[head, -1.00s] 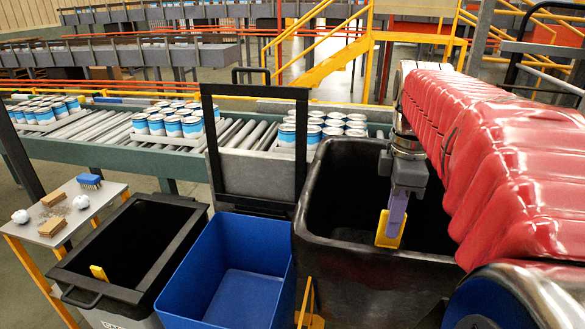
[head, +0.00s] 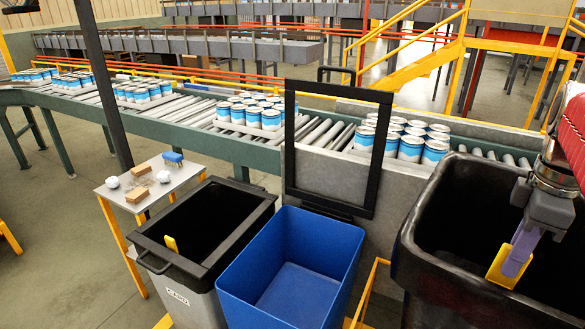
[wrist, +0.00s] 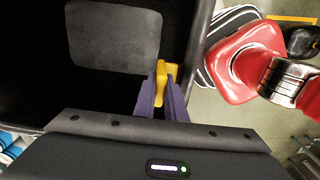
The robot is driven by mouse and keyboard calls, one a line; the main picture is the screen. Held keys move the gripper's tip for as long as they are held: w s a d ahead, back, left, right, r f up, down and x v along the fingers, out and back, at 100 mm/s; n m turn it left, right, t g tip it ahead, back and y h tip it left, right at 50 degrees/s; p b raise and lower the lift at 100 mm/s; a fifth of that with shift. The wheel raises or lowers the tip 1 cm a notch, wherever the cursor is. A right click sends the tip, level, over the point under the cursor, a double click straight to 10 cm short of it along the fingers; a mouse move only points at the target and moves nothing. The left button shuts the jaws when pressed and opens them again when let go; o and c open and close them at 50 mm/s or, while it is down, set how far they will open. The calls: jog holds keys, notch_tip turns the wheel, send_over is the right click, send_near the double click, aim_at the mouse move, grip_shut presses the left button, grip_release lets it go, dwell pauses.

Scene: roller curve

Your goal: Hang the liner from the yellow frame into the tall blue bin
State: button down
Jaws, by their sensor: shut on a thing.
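The liner (head: 455,285) is a large black open bag with a stiff-looking rim, at the right of the head view; its dark inside also shows in the wrist view (wrist: 40,80). My gripper (head: 514,262) is over its opening, shut on a yellow tab (head: 508,272). The purple fingers and tab also show in the wrist view. The blue bin (head: 235,300) stands open and empty left of the liner, with a visible gap between them. Part of the yellow frame (head: 366,300) shows in that gap; the rest is hidden.
Left of the blue bin stands a grey bin (head: 185,300) with a black rim and yellow tab. A black upright frame (head: 289,150) and the can-carrying roller conveyor (head: 205,140) are behind.

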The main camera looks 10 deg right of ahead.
jog(key=s+d+m, duration=0.1)
jog(key=s+d, duration=0.1)
jog(key=s, duration=0.1)
jog(key=s+d+m, duration=0.1)
jog(key=s+d, duration=0.1)
jog(key=s, duration=0.2)
jog(key=s+d+m, duration=0.1)
jog(key=s+d, duration=0.2)
jog(key=s, duration=0.1)
jog(key=shift+s+m, duration=0.1)
jog(key=shift+m, duration=0.2)
jog(key=shift+s+d, duration=0.15)
jog(key=shift+s, duration=0.3)
